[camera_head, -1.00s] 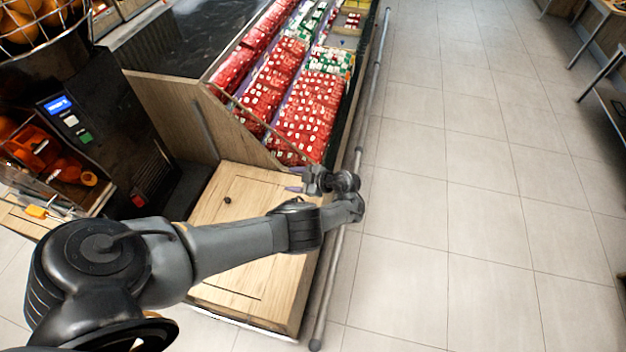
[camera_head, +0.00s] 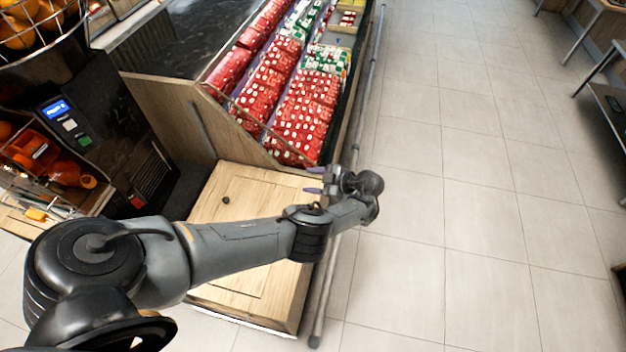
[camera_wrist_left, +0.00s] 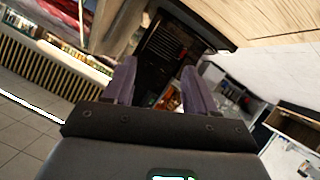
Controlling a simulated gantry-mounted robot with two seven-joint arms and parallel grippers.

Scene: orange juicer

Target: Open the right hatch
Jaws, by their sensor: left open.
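A pale wooden hatch panel (camera_head: 240,219) with a thin outlined edge is set in the top of the low wooden counter (camera_head: 296,186). A small dark round spot (camera_head: 226,200) sits near its upper left; I cannot tell if it is a knob or a hole. The panel looks flush, and my left arm covers its middle. My left gripper (camera_head: 312,180) is open and empty near the counter's right edge, to the right of the panel. In the left wrist view its two purple fingers (camera_wrist_left: 158,82) stand apart with nothing between them.
The black juicer (camera_head: 104,130) stands left of the counter. A display case with red packs (camera_head: 300,118) is behind it. A metal rail (camera_head: 327,270) runs along the counter's right side. The tiled floor (camera_head: 450,200) to the right is clear.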

